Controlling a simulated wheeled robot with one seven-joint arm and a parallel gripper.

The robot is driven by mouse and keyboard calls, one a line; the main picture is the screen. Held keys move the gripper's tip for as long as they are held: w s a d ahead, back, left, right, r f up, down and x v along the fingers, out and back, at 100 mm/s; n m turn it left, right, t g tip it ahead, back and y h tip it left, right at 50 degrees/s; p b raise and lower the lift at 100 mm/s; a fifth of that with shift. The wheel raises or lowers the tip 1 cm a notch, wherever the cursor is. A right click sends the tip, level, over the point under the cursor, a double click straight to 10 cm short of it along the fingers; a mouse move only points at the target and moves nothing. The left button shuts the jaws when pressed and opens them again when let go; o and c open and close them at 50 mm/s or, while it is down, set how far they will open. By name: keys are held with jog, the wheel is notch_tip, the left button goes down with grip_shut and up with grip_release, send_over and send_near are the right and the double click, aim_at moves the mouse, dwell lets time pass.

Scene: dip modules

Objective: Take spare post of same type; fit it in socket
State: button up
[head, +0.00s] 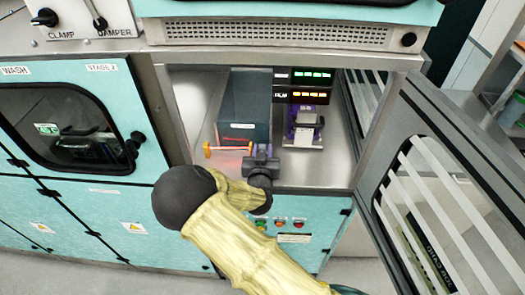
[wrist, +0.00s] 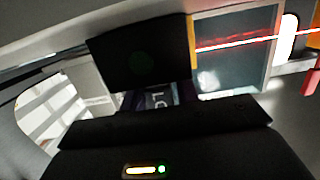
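A post (head: 228,149) with yellow ends lies on the bay floor at the left, in front of a dark grey bin. A purple device (head: 305,127) with a white label stands at the right of the bay; I cannot tell whether it holds the socket. My gripper (head: 261,163) is at the front of the bay, just right of the post. A small purple part shows at its left; I cannot tell if it is gripped. In the wrist view, dark gripper parts hide most of the middle, and a purple piece with white lettering (wrist: 160,100) shows between them.
The dark grey bin (head: 245,105) stands behind the post. Lit display modules (head: 302,86) hang at the upper back. The striped door (head: 450,190) is open at the right. Bare metal floor shows right of the purple device. Coloured buttons (head: 280,223) sit below the bay.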

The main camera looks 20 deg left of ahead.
jog(key=shift+s+r, duration=0.1)
jog(key=shift+r, duration=0.05)
jog(key=shift+s+d, duration=0.1)
jog(key=shift+s, duration=0.3)
jog(key=b+v, duration=0.4)
jog(key=v, duration=0.7)
jog(key=shift+d, duration=0.1)
